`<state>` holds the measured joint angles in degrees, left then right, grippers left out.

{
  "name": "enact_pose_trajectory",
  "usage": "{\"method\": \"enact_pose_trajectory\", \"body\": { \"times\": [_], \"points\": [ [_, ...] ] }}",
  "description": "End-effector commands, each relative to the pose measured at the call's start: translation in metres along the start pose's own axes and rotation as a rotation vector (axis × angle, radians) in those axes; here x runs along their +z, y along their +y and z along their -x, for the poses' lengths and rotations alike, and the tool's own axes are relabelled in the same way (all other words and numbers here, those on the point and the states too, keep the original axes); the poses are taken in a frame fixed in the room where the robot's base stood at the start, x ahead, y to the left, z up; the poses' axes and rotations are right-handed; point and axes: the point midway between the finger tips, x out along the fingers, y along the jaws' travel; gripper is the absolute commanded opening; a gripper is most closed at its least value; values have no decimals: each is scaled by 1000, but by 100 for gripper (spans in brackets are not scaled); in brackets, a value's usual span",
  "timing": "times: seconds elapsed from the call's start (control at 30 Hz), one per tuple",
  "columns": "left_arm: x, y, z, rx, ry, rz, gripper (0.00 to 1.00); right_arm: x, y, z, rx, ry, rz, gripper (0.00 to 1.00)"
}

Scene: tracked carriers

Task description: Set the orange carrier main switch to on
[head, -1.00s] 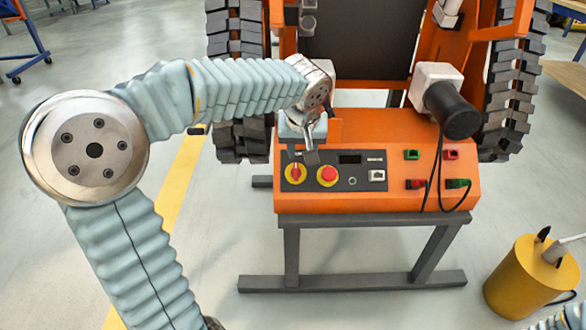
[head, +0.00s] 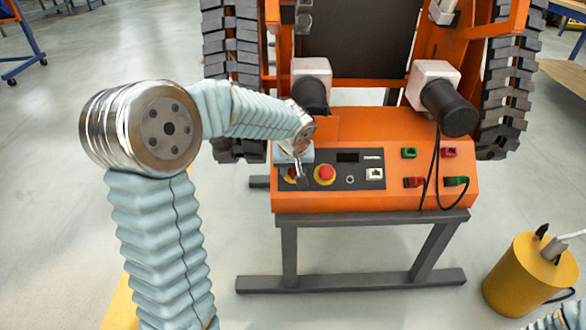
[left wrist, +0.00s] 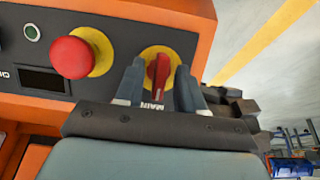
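The main switch (left wrist: 158,72) is a red handle on a yellow disc, with a "MAIN" label beside it. It sits at the left end of the dark panel on the orange carrier's sloped console (head: 330,200). In the head view it is mostly hidden by my left gripper (head: 299,179). In the left wrist view my left gripper (left wrist: 160,88) is open, with one finger on each side of the red handle. Yellow shows between handle and fingers, so it looks unclamped. The handle lies roughly parallel to the fingers. My right gripper is out of view.
A red emergency button (left wrist: 71,57) on a yellow disc sits close beside the switch. Red and green sockets (head: 414,183) with a black cable are at the console's right. Black cylinders (head: 452,108) and tracks (head: 232,80) stand behind. A yellow drum (head: 530,275) stands on the floor at right.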

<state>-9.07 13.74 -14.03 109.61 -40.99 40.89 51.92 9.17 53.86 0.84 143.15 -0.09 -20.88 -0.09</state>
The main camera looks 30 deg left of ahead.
Motion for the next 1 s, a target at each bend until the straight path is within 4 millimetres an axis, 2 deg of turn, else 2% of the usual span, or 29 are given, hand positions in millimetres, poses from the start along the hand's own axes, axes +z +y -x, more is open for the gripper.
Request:
{"method": "enact_pose_trajectory", "body": {
  "times": [0.17, 0.4, 0.43, 0.77, 1.0],
  "points": [
    [0, 0, 0, 0, 0, 0, 38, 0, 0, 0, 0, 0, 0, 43],
    [0, 0, 0, 0, 0, 0, 2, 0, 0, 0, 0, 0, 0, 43],
    [0, 0, 0, 0, 0, 0, 0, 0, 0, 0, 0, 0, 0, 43],
    [0, 0, 0, -8, 0, -25, 0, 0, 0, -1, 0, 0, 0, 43],
    [0, 1, -1, -45, 1, -139, 0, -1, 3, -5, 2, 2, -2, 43]
  ]
}}
